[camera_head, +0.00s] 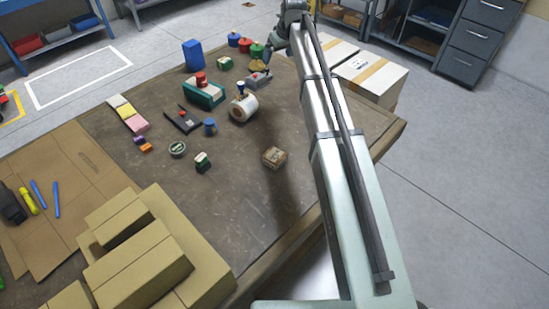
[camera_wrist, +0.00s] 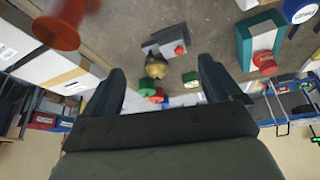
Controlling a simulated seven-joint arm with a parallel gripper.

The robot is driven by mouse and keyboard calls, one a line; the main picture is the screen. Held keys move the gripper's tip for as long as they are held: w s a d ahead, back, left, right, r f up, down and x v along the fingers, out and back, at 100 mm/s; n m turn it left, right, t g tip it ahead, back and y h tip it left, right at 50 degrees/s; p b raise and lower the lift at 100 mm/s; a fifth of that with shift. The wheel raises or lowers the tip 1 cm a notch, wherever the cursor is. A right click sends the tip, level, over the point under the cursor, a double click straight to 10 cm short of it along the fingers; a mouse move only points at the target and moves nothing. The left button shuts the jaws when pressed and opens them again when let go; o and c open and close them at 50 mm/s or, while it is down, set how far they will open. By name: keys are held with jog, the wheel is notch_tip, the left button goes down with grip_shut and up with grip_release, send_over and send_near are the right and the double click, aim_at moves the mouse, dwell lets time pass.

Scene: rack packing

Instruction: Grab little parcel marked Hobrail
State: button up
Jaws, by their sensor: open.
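A small brown cardboard parcel (camera_head: 273,157) sits on the table, right of the middle, in the head view. Its marking is too small to read. I cannot make it out in the wrist view. In the wrist view, my gripper (camera_wrist: 162,84) has its two dark fingers spread wide apart, with no parcel between them. In the head view my arm reaches past the parcel to the table's far side, so my gripper is well beyond the parcel and apart from it. The fingers are hard to make out there.
Large cartons (camera_head: 140,268) fill the near left. The table around the parcel is clear.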

jog(key=s+a+n, duration=0.1)
jog(key=s+a, duration=0.5)
jog(key=s, duration=0.2)
jog(key=m+g+h, duration=0.2)
jog(key=m+g, duration=0.2)
jog(key=m, duration=2.9)
send_over(275, 155)
notch_tip(275, 155, down, 4)
jog(key=f, duration=0.7)
jog(key=shift+w+f, duration=0.25)
jog(key=shift+f, duration=0.1)
jog(key=shift+s+f, duration=0.2)
jog(key=shift+f, duration=2.45)
jog(key=c, duration=1.1)
